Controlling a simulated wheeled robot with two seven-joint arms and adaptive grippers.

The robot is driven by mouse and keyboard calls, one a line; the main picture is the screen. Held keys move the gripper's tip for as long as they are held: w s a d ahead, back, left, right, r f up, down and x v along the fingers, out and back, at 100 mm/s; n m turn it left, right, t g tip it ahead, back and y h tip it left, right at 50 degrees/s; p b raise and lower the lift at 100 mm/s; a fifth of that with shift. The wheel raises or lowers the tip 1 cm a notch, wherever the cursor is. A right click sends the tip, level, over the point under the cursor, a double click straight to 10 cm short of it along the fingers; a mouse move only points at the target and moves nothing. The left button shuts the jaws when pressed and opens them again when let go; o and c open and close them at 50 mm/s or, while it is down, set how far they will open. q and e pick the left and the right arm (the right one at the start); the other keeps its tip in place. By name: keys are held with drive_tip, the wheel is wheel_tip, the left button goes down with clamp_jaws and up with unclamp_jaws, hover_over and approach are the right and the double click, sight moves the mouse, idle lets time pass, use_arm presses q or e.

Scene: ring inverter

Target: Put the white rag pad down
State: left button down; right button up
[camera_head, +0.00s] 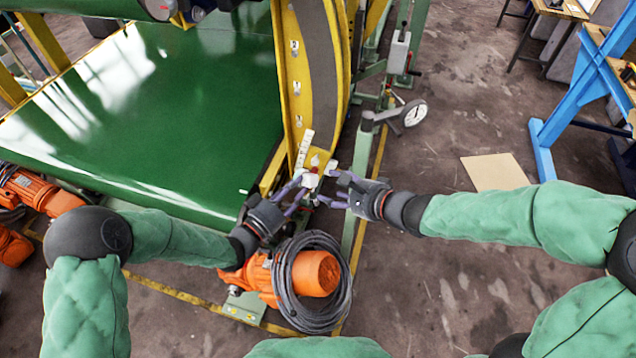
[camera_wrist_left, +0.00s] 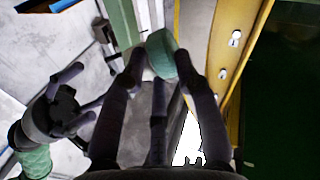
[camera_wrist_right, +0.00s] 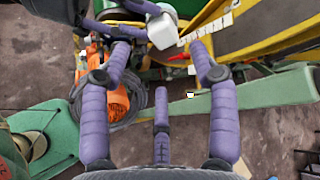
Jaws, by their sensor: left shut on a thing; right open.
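The white rag pad (camera_head: 310,180) is held at the tips of my left gripper (camera_head: 302,187), above the foot of the yellow curved frame. In the right wrist view the pad (camera_wrist_right: 162,31) is a small white block at the left gripper's fingertips. In the left wrist view a rounded piece with a teal face (camera_wrist_left: 161,54) sits between the fingertips; I cannot tell whether this is the pad's other side. My right gripper (camera_head: 338,188) is open and empty, just right of the pad. It also shows in the right wrist view (camera_wrist_right: 150,68), fingers spread apart.
An orange motor with a coiled dark cable (camera_head: 344,300) stands close below my grippers. The yellow frame (camera_head: 291,85) and green sheet (camera_head: 180,110) lie beyond, left. A white scale strip (camera_head: 304,148) is near the pad.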

sight(314, 183)
drive_tip(key=x, duration=0.8)
drive_tip(key=c, duration=1.1)
use_arm(q)
drive_tip(key=c, duration=0.8)
unclamp_jaws()
drive_tip(key=shift+c, duration=0.2)
use_arm(e)
drive_tip(key=shift+c, duration=0.4)
